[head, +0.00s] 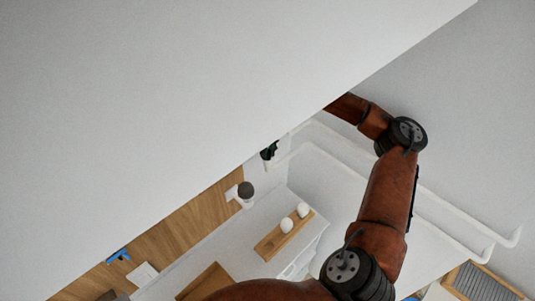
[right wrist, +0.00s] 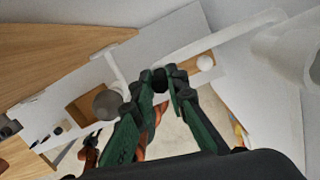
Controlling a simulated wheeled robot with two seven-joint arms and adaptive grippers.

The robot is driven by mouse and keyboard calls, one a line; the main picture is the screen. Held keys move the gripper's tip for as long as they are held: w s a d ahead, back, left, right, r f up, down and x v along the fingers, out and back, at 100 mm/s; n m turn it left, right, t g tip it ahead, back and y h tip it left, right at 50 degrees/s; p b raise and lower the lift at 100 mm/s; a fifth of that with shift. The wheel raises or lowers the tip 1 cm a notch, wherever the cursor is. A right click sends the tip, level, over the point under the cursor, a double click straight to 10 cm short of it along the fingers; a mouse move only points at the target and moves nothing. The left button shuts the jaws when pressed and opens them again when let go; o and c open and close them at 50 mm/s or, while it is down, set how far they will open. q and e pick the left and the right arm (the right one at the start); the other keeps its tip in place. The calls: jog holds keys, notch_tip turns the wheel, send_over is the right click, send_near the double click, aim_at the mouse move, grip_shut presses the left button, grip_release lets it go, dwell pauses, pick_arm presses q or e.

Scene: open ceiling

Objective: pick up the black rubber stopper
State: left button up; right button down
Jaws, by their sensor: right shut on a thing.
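My right gripper (right wrist: 162,84) has its green fingers closed on a small black piece, the black rubber stopper (right wrist: 160,80), between the dark fingertips. In the right wrist view it is held up in the air, with the furniture well below. In the head view only a dark green bit of my right gripper (head: 268,150) shows beside the edge of a big white surface, and the stopper cannot be made out there. My left gripper is in neither view.
A large white surface (head: 150,90) fills the upper left of the head view and hides much. Below are a white counter (head: 235,240), a wooden tray (head: 268,246) with two white round things, and a dark round-topped object (head: 246,190). White pipes (head: 440,205) run at the right.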

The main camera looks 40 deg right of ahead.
jog(key=shift+r, duration=0.4)
notch_tip(320, 180, up, 2)
jog(key=shift+r+b, duration=0.15)
jog(key=shift+b, duration=0.35)
jog(key=s+a+r+b, duration=0.3)
jog(key=s+a+r, duration=0.6)
jog(key=s+r, duration=0.1)
jog(key=shift+s, duration=0.35)
jog(key=shift+f, duration=0.1)
